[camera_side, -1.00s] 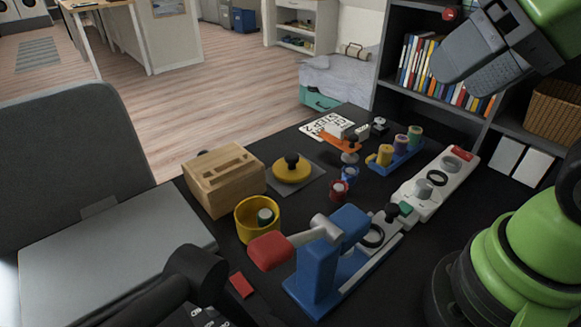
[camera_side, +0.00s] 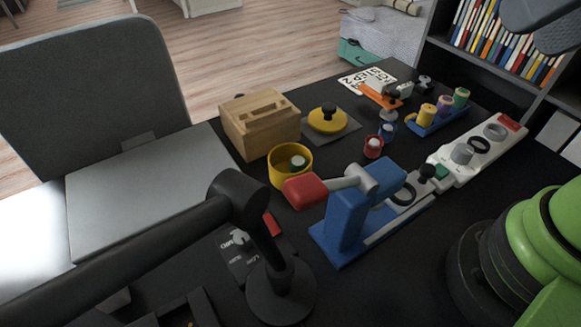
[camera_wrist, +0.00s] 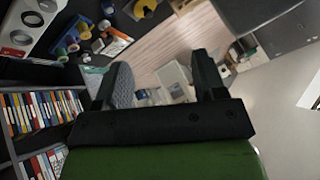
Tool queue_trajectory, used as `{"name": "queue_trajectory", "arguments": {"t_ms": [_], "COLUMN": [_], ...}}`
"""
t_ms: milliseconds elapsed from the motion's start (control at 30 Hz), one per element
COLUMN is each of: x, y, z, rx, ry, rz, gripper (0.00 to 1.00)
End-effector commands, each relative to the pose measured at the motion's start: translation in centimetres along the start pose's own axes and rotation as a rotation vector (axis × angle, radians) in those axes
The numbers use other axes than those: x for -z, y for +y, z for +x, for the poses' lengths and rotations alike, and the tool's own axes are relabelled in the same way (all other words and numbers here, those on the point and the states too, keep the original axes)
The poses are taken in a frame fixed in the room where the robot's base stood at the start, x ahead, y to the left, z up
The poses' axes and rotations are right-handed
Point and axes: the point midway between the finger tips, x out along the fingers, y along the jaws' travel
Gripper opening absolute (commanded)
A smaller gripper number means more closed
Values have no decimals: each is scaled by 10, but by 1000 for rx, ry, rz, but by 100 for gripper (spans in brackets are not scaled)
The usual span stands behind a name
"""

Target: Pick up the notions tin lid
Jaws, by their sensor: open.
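The notions tin lid, a round yellow disc with a black knob (camera_side: 327,119), lies knob up on a grey square mat on the dark desk in the side view. The open yellow tin (camera_side: 289,166) stands nearer the camera, with a green-topped spool (camera_side: 298,161) inside. My gripper (camera_wrist: 158,82) is open and empty in the wrist view, its two black fingers apart over a view of the floor. It is well away from the lid. In the side view only grey parts show at the top right corner, and the fingertips cannot be made out.
A wooden box (camera_side: 259,123) stands left of the lid. A blue clamp with a red handle (camera_side: 345,218) and a black stand (camera_side: 281,290) rise in front. Small red and blue cups (camera_side: 373,146), a blue spool rack (camera_side: 440,120) and a white tray (camera_side: 480,150) lie right.

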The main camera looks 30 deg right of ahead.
Motion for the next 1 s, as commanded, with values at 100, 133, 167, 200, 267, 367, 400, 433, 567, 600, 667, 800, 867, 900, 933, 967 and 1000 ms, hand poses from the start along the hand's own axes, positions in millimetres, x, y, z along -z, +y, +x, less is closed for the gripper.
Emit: {"name": "queue_trajectory", "arguments": {"t_ms": [100,133,167,200,267,367,400,433,567,600,667,800,867,900,933,967,1000], "x": [0,0,0,0,0,0,0,0,4,8,18,54,71,81,89,96,105], "y": [0,0,0,0,0,0,0,0,-1,-2,-5,-12,-15,-16,-16,-17,-16], "z": [0,0,0,0,0,0,0,0,1,3,7,30,45,56,66,75,89], "rx": [0,0,0,0,0,0,0,0,-4,-9,-19,-53,-67,-76,-83,-89,-97], "ry": [0,0,0,0,0,0,0,0,-5,-11,-23,-67,-88,-101,-112,-123,-138], "rz": [0,0,0,0,0,0,0,0,-7,-14,-30,-99,-135,-160,-178,-196,-221], "gripper": [64,66,73,82,96,100,100,100,100,100,100,100,100,100,100,100,100]}}
